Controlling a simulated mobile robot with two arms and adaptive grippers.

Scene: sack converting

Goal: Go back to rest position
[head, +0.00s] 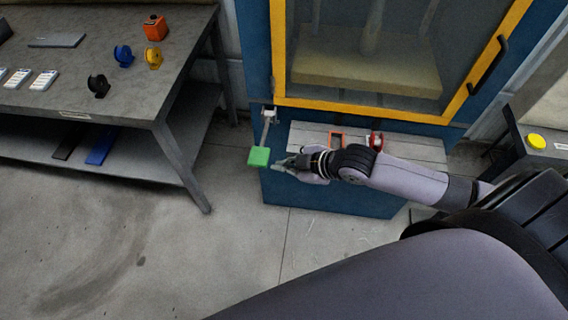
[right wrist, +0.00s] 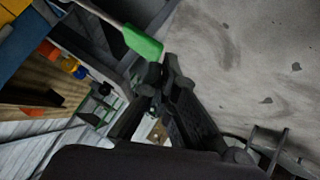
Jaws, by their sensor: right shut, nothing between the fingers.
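My right gripper (head: 280,163) is at the front of the blue machine, its arm coming in from the right. It is shut and empty. Its tips are just right of a green paddle (head: 259,156) on a grey lever that hangs from the machine's lower left corner. In the right wrist view the green paddle (right wrist: 142,42) lies just beyond and left of the dark fingers (right wrist: 162,72). I cannot tell whether they touch. My left gripper is not in view.
The blue machine (head: 330,198) has a yellow-framed window door (head: 390,109) and a grey ledge holding a red-framed item (head: 337,139). A grey workbench (head: 150,100) with tape dispensers stands left. A yellow button (head: 537,141) is at right. The concrete floor at lower left is clear.

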